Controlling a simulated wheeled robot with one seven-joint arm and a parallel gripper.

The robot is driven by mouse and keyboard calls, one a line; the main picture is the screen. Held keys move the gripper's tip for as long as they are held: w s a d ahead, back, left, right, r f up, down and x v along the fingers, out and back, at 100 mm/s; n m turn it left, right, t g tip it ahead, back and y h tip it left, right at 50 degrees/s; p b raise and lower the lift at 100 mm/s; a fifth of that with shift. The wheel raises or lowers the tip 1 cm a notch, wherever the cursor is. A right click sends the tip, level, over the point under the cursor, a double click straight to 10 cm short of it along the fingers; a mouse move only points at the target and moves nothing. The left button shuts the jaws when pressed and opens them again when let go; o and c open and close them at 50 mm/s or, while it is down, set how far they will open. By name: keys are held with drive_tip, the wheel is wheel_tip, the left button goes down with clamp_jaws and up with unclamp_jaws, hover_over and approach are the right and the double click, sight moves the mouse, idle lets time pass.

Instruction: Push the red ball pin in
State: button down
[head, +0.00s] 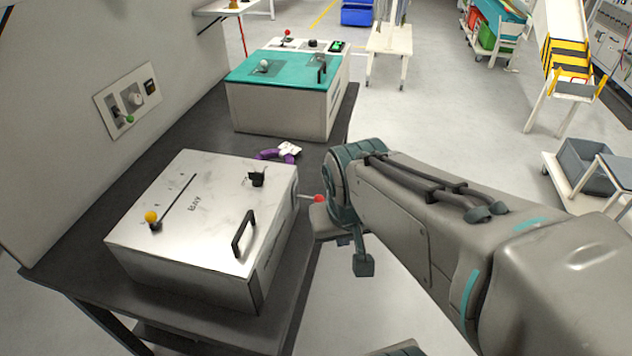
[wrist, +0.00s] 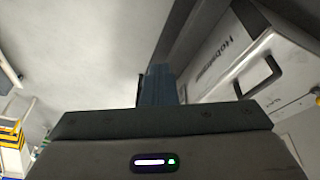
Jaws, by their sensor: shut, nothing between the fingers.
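The red ball (head: 318,198) sits on the end of a thin pin that sticks out from the right side of the pale metal box (head: 190,235). In the head view the ball shows right beside my wrist; I cannot tell whether they touch. My gripper (head: 363,266) points down, below and to the right of the ball. In the wrist view my gripper's fingers (wrist: 158,84) are shut with nothing between them. The ball and pin do not show in the wrist view. The box's lettered side and black handle (wrist: 259,76) show there at upper right.
The box top carries a yellow ball lever (head: 151,216), a black knob (head: 257,177) and a black handle (head: 243,233). A purple item (head: 268,154) lies behind the box. A teal-topped box (head: 285,80) stands farther back. Open floor lies right of the dark bench.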

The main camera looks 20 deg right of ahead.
drive_tip(key=w+d+f+m+h+p, duration=0.2)
drive_tip(key=w+d+m, duration=0.1)
drive_tip(key=w+d, duration=0.25)
drive_tip(key=m+t+y+p, duration=0.5)
drive_tip(key=m+y+p, duration=0.1)
drive_tip(key=m, duration=0.4)
approach(321, 199)
drive_tip(key=b+x, duration=0.4)
drive_tip(key=shift+w+a+f+b, duration=0.1)
drive_tip(key=shift+f+b, duration=0.2)
drive_tip(key=shift+f, duration=0.05)
drive_tip(key=shift+x, duration=1.1)
drive_tip(key=shift+w, duration=0.1)
